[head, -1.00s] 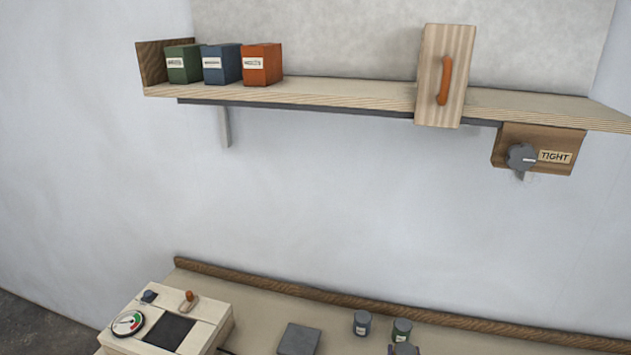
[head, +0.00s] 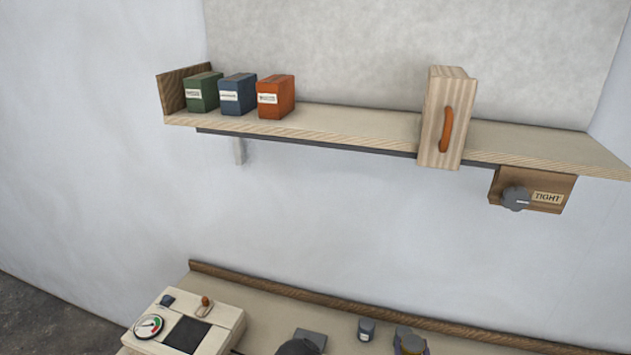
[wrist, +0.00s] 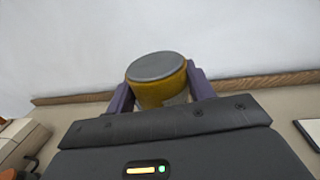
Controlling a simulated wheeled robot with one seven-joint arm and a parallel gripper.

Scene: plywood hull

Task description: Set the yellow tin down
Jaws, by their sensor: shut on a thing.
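The yellow tin (wrist: 160,88) has a grey lid and is upright between the purple fingers of my gripper (wrist: 160,92) in the wrist view. My gripper is shut on it. In the head view the tin (head: 412,343) and my gripper (head: 411,348) show only at the bottom edge, over the bench. I cannot tell whether the tin's base touches the bench. A blue-grey tin (head: 366,330) stands on the bench to the left of it. The green tin is mostly hidden behind the held tin.
The bench has a raised wooden back edge (head: 300,293). A console with a gauge (head: 149,326) stands at left, a dark grey square (head: 312,336) beside it. Above, a shelf (head: 350,125) holds green, blue and orange boxes (head: 276,97) and a wooden block with an orange handle (head: 446,130).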

